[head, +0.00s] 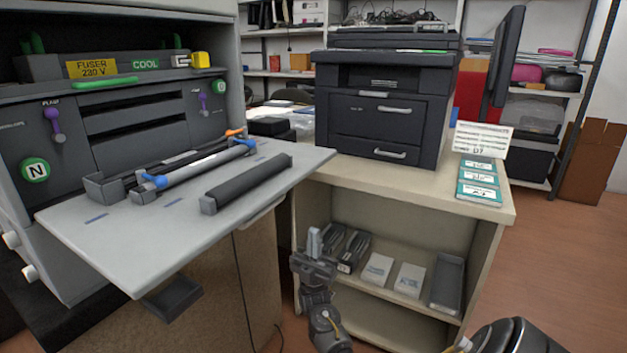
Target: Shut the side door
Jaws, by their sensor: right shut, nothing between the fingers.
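The side door (110,240) of the large grey printer (275,6) on the left hangs open as a roughly level grey flap. Its free edge faces me and the right. Dark trays and a grey roller (205,172) with blue ends show on its upper side, with a long black bar (250,182) beside them. A dark handle-like piece (172,298) shows under its near edge. My right gripper (314,240) is shut and empty, pointing up, right of and below the flap's right corner. It appears apart from the door. My left gripper is not in view.
A beige cabinet (490,215) stands right of the door, with a black printer (385,105) and teal boxes (478,180) on top. Its open shelf holds black cartridges (352,250), pale boxes and a dark tray (447,283). Floor (570,260) is clear at right.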

